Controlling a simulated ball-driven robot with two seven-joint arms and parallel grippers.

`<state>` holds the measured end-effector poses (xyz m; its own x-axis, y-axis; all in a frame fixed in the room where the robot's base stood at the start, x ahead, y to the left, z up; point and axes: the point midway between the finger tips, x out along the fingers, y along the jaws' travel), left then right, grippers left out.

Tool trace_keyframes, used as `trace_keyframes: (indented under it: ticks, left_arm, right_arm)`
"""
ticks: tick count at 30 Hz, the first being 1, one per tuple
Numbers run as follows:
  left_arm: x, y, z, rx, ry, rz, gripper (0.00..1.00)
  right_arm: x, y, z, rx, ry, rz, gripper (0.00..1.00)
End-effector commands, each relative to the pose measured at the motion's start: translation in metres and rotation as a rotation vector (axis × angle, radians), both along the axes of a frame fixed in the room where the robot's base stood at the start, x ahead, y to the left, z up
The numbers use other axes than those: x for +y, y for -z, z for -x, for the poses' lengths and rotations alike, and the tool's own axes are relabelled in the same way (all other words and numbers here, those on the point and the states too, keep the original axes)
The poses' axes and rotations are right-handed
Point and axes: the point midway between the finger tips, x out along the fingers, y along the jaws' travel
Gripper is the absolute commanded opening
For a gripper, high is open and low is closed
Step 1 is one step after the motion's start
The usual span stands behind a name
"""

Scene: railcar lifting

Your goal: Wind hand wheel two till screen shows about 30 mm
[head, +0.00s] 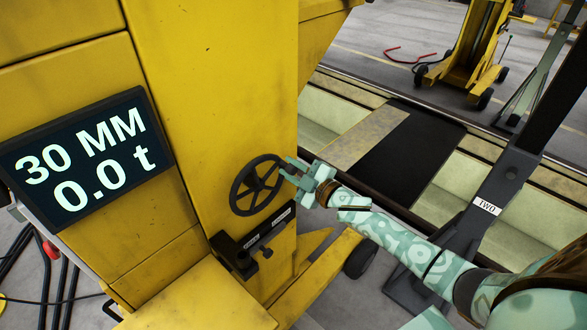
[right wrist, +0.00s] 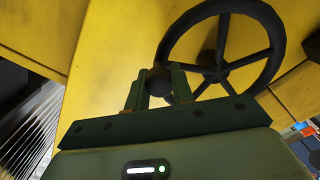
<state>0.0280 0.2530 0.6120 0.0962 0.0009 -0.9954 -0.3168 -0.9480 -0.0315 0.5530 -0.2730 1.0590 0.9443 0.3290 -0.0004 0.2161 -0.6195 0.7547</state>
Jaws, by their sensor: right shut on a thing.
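The dark spoked hand wheel (head: 257,185) sits on the face of the yellow lifting column. It also shows in the right wrist view (right wrist: 272,22), with its rim and spokes behind my fingers. My right gripper (head: 287,170) is at the right side of the wheel. In the right wrist view my right gripper (right wrist: 159,88) is shut on the wheel's round dark knob (right wrist: 159,78). The screen (head: 88,158) at the left reads "30 MM" above "0.0 t". My left gripper is not in view.
A small dark box with labels and a knob (head: 250,252) juts out below the wheel. A dark post labelled "TWO" (head: 487,206) stands at the right. A pit with pale walls and a dark plate (head: 410,150) lies behind. Another yellow jack (head: 467,60) stands farther back.

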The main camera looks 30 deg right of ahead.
Motion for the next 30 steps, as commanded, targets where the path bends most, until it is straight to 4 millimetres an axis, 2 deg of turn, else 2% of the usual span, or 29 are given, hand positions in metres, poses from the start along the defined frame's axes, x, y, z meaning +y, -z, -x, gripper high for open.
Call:
trace_keyframes:
  ticks: [20, 21, 23, 30]
  left_arm:
    - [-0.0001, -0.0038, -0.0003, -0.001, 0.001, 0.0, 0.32]
    - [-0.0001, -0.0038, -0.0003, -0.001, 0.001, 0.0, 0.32]
    - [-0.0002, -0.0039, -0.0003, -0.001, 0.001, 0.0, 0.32]
    - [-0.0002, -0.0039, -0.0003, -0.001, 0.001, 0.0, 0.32]
  right_arm:
    - [0.0027, -0.0041, 0.0011, -0.02, -0.001, 0.056, 0.0]
    - [0.0027, -0.0041, 0.0011, -0.02, -0.001, 0.055, 0.32]
    - [0.0027, -0.0041, 0.0011, -0.02, -0.001, 0.055, 0.45]
    - [0.0025, -0.0041, 0.0011, -0.019, 0.0, 0.056, 0.45]
